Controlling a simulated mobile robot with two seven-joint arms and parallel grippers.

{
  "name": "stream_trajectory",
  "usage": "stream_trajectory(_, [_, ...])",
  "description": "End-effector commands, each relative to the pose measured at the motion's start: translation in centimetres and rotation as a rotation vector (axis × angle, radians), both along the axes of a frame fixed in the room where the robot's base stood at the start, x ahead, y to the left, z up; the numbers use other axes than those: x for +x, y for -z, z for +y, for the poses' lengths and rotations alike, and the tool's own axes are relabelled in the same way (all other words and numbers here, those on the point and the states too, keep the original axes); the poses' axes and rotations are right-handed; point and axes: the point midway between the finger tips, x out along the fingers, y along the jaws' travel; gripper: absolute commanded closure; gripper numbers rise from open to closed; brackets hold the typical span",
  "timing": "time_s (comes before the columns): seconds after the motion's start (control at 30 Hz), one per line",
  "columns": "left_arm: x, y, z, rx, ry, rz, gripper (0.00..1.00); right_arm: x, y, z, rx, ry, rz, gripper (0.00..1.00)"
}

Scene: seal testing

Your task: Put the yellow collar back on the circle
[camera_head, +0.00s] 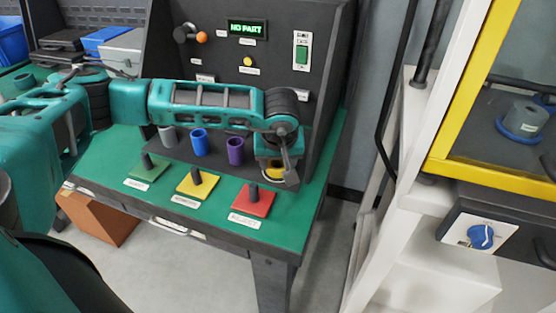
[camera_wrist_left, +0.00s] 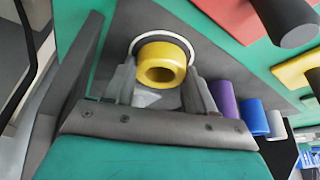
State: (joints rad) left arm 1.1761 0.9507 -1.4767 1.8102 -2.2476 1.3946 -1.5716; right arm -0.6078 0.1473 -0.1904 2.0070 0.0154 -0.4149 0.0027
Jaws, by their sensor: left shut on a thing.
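The yellow collar (camera_wrist_left: 162,63), a short hollow ring, is between the fingertips of my left gripper (camera_wrist_left: 163,80). The gripper is shut on it. A white circle outline (camera_wrist_left: 166,36) shows around the collar's far side on the dark shelf; its near side is hidden by the collar and fingers. The collar appears over the circle, but I cannot tell whether it touches the shelf. In the head view my left gripper (camera_head: 282,178) points down at the right end of the dark shelf (camera_head: 218,167), mostly hiding the collar. My right gripper is not in view.
A purple collar (camera_head: 236,150), a blue collar (camera_head: 199,142) and a grey collar (camera_head: 168,137) stand left along the shelf. Red (camera_head: 262,205), yellow (camera_head: 187,188) and green (camera_head: 140,180) plates with dark posts lie in front. The panel display (camera_head: 247,29) reads "NO PART".

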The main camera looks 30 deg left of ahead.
Motion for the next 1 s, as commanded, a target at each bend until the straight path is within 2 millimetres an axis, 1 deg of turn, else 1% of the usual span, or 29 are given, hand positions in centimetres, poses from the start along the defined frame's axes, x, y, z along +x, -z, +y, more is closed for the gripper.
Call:
stream_trajectory(0.17, [0.0,0.3,0.0,0.0,0.0,-0.001,0.88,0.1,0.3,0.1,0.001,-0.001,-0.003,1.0])
stream_trajectory(0.2, [0.0,0.4,0.0,0.0,0.0,0.0,0.44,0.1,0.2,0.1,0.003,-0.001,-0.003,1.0])
stream_trajectory(0.47, [0.0,0.3,0.0,-0.001,0.0,0.001,0.2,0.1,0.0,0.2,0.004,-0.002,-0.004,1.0])
stream_trajectory(0.67, [0.0,0.2,0.0,0.0,0.0,0.0,0.2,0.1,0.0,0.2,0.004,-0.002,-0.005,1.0])
stream_trajectory(0.77, [0.0,-0.1,0.0,0.0,0.0,0.0,0.2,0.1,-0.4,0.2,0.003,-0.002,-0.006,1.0])
stream_trajectory(0.87, [-0.2,-1.0,-0.3,-0.002,0.001,-0.002,0.2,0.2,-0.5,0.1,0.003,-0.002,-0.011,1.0])
stream_trajectory(1.0, [-1.0,-3.7,-0.9,-0.002,0.003,-0.004,0.2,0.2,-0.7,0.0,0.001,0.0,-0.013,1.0])
